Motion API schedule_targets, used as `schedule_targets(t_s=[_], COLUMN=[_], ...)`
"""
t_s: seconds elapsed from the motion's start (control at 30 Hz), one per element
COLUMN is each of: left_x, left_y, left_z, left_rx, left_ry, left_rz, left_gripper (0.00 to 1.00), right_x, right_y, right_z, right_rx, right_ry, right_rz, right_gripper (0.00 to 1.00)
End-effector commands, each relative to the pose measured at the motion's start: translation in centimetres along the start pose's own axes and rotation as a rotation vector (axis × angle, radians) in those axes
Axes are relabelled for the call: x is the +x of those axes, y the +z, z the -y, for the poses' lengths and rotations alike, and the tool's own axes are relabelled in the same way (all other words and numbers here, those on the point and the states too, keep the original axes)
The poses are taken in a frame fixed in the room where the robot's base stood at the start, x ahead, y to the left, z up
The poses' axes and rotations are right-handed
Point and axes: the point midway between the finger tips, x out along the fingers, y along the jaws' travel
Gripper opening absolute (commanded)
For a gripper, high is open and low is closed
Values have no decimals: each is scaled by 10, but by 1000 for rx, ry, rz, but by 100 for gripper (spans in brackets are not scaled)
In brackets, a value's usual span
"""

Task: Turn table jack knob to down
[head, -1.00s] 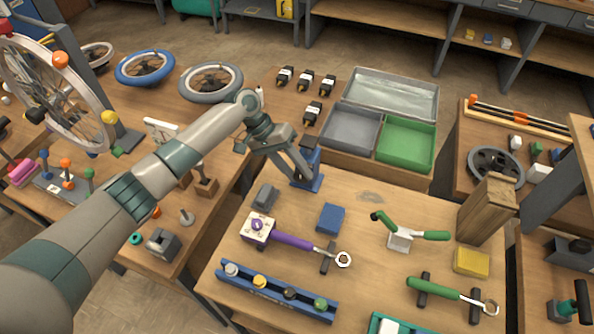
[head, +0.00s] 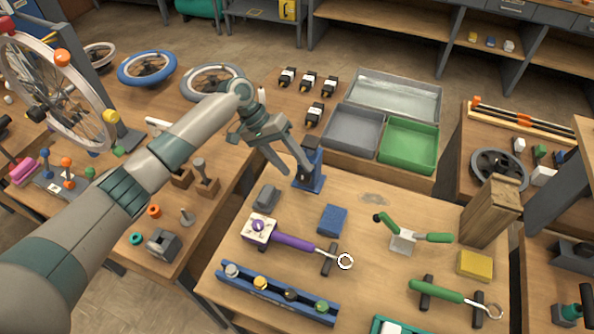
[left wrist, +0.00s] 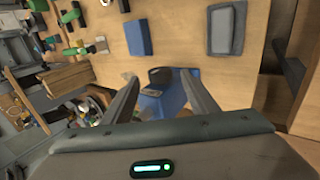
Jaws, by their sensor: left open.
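A blue stand (head: 313,178) with a dark top piece (head: 311,143) stands at the back left edge of the near table. It looks like the table jack, though its knob and setting cannot be made out. My left gripper (head: 298,169) is open beside this stand, with its fingers pointing down and right. In the left wrist view the dark piece (left wrist: 160,77) and the blue base (left wrist: 165,100) show between the spread fingers (left wrist: 160,82). No grip on them is visible. My right gripper is not in view.
Grey (head: 352,130) and green (head: 408,145) trays stand behind. A wooden block tower (head: 490,212) rises at right.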

Motion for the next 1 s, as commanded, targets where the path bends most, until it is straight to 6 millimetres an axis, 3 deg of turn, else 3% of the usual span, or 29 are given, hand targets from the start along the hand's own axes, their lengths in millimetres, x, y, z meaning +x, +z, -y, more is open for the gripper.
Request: schedule_targets(t_s=[0.6, 0.8, 1.0], left_x=[-118, -138, -144], left_y=[0, 0, 0], left_z=[2, 1, 1], left_rx=[1, -1, -1], left_ry=[0, 0, 1], left_rz=[-3, -1, -1], left_gripper=[53, 53, 53], right_x=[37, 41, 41], right_y=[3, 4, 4], right_z=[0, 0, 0], right_rx=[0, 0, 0], right_ry=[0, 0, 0], right_rz=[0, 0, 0], right_gripper=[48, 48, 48])
